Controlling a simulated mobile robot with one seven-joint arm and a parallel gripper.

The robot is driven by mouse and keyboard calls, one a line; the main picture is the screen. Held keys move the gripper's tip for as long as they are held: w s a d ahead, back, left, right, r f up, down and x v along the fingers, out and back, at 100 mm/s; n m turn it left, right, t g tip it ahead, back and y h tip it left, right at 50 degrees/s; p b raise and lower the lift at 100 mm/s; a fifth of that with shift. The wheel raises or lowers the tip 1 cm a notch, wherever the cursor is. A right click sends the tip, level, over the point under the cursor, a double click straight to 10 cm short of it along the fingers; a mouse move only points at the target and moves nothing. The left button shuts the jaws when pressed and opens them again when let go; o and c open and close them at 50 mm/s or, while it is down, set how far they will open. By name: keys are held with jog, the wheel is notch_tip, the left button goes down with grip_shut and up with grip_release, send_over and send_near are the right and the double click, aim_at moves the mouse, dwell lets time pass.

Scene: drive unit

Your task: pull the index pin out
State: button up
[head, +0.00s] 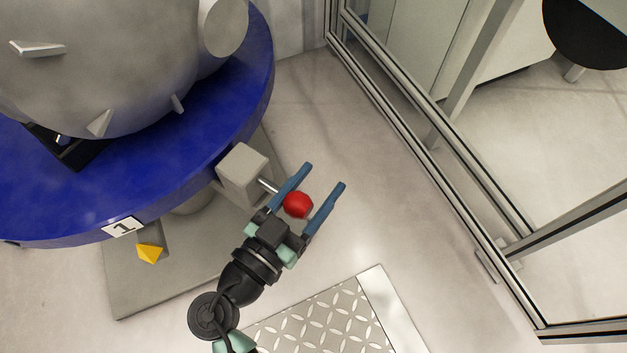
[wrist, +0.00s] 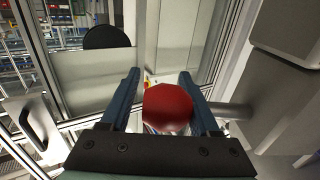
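The index pin has a round red knob (head: 297,204) on a thin metal shaft (head: 268,186). The shaft runs into a grey block (head: 243,172) at the rim of the blue disc. My gripper (head: 325,175) is open, its two blue fingers on either side of the knob in the head view. The left finger crosses in front of the shaft and hides part of it. In the wrist view the knob (wrist: 168,107) shows between the spread fingers of my gripper (wrist: 159,73), nearer the right one. I cannot tell whether a finger touches it.
The blue disc (head: 185,165) bears a large grey rounded body (head: 95,65) and a "1" label (head: 122,227). A yellow pointed marker (head: 150,253) sits below. A patterned metal plate (head: 325,320) lies in front. An aluminium-framed fence (head: 440,150) stands right; floor between is clear.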

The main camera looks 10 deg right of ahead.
dwell(0.3)
jog(key=p+v, duration=0.3)
jog(key=v, duration=1)
